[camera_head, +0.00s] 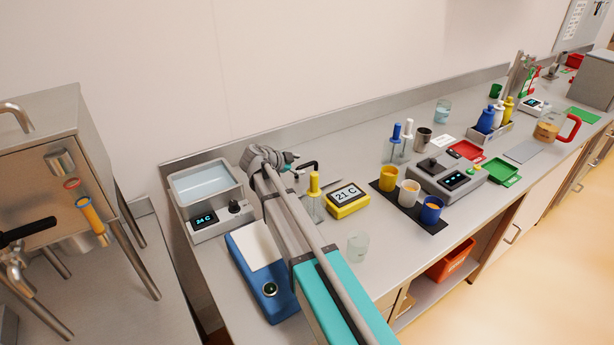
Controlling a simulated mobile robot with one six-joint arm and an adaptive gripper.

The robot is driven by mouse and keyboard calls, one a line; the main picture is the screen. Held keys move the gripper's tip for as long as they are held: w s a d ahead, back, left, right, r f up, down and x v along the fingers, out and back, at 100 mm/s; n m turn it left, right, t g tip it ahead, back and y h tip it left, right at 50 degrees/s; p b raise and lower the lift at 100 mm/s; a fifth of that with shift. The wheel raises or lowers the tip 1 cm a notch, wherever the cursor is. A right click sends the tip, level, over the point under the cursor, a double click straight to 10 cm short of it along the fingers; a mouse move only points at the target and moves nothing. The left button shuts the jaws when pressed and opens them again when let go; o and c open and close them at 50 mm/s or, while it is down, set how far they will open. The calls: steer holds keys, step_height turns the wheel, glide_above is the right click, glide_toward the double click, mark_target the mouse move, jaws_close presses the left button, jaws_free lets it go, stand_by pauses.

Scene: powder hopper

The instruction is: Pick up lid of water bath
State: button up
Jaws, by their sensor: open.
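The water bath (205,187) stands at the left end of the bench, a grey box with open, pale blue water and a display reading about 24 C. No lid covers it. A black handle (308,165) rises from the bench just right of my gripper; it looks like the handle of the lid, whose plate is mostly hidden behind my arm and hard to make out. My gripper (291,162) is open, with its fingertips pointing right toward that handle. I cannot tell whether they touch it.
A blue device with a white top (260,250) lies left of my arm. A yellow-topped bottle (314,200), a yellow thermometer display (347,198) and a clear beaker (358,247) stand right of it. Cups on a black mat (408,214) are farther right. The back wall bounds the bench.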

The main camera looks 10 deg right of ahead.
mark_target(304, 165)
steer(key=shift+b+x, duration=0.95)
steer(key=shift+x, duration=1.3)
jaws_close()
